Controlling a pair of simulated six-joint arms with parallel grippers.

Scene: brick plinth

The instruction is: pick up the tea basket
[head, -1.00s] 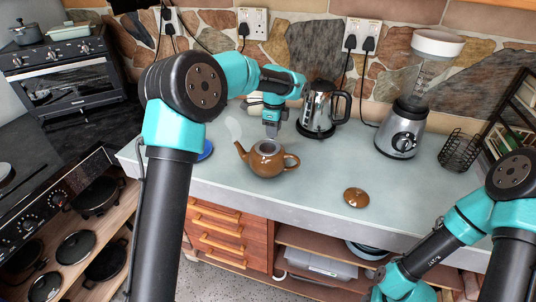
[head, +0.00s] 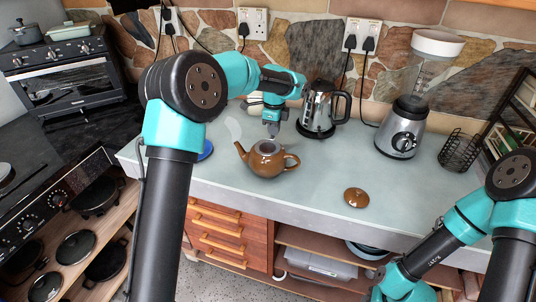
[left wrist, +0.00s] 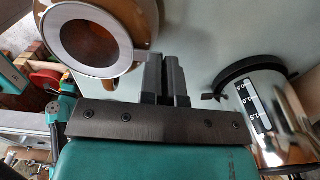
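A brown teapot (head: 268,161) stands uncovered on the worktop, its spout to the left and handle to the right. A pale grey ring with a brown, mesh-like middle fills its mouth; this looks like the tea basket (head: 264,147), seated in the pot. In the left wrist view the basket (left wrist: 88,41) shows at the upper left. My right gripper is out of view; only that arm shows.
A steel kettle (head: 317,112) stands close to the right of my left gripper. The brown lid (head: 355,197) lies on the worktop (head: 320,180) at the front right. A blender (head: 403,128) and a black wire holder (head: 459,151) stand further right. The worktop between is clear.

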